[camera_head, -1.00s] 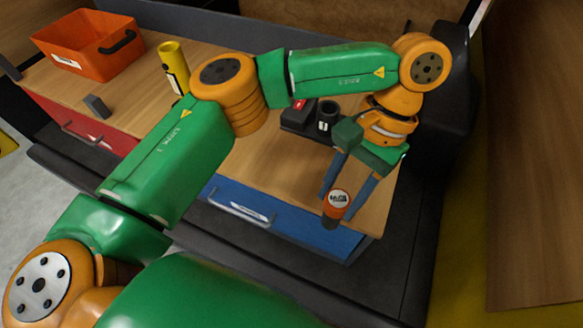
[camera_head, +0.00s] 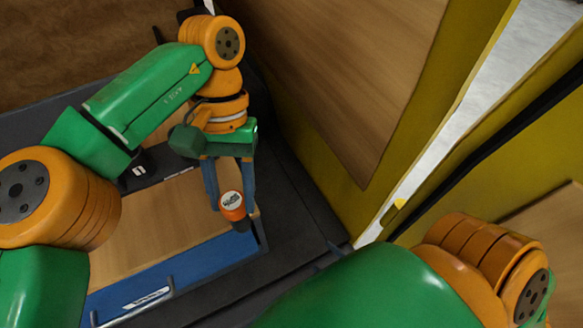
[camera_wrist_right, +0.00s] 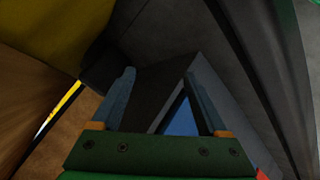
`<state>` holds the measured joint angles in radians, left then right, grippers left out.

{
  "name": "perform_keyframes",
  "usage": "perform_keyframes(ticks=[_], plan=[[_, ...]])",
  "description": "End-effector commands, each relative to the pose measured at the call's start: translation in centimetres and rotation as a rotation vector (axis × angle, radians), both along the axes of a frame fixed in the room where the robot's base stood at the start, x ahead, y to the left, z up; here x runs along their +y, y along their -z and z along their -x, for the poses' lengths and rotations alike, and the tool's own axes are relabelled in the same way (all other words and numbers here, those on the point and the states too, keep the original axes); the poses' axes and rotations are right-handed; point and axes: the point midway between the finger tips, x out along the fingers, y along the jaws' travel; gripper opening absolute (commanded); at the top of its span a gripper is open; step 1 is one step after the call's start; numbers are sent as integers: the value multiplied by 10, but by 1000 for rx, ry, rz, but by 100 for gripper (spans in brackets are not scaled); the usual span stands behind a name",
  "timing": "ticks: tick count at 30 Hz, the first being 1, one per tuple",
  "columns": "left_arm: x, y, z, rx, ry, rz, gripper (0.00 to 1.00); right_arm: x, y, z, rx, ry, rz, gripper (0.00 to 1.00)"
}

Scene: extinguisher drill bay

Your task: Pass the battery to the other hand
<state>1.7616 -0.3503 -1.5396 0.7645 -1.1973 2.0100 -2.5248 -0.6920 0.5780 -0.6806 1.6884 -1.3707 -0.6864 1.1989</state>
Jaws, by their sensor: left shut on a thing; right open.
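The battery (camera_head: 233,206) is a short orange cylinder with a white label on its end and a dark lower part. My left gripper (camera_head: 230,198) is shut on it, fingers pointing down, near the workbench's front right corner in the head view. My right gripper (camera_wrist_right: 160,82) is open in the right wrist view, with nothing seen between its fingers. In the head view my right arm comes in at the bottom right, and its green link hides most of the right gripper. The battery cannot be made out in the right wrist view.
The wooden workbench (camera_head: 150,235) has a blue drawer front (camera_head: 195,268) with a handle. A black device (camera_head: 155,170) stands on it, partly behind my left arm. A yellow wall with a brown wooden panel (camera_head: 350,80) rises to the right. Dark floor lies beside the bench.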

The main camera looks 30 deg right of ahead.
Motion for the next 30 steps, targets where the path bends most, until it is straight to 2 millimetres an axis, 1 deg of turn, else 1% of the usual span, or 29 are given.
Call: perform_keyframes(ticks=[1,2,3,5,6,9,12,15,16,20,22,26,30], plan=[[0,0,0,0,0,0,0,22,-33,-2,-93,-38,-77,77],[0,0,0,0,0,0,0,34,-54,-3,-150,-55,-133,77],[0,0,0,0,0,0,0,50,-83,-3,-220,-71,-215,77],[0,0,0,0,0,0,0,70,-125,-2,-312,-91,-341,77],[0,0,0,0,0,0,0,80,-152,1,-362,-96,-425,77],[0,0,0,0,-1,0,0,96,-208,6,-458,-102,-609,77],[0,0,0,0,-1,0,0,102,-246,10,-516,-100,-738,77],[0,0,0,0,-1,0,0,104,-265,11,-544,-98,-803,77],[0,0,0,0,-1,0,0,104,-267,12,-548,-97,-811,77],[0,0,0,0,-1,0,0,105,-269,10,-552,-96,-818,77],[0,0,0,0,-1,0,0,107,-269,3,-554,-94,-818,77],[0,0,0,0,-1,0,0,117,-270,-24,-560,-91,-817,77],[0,0,0,0,-1,0,0,131,-270,-60,-560,-90,-821,77]])
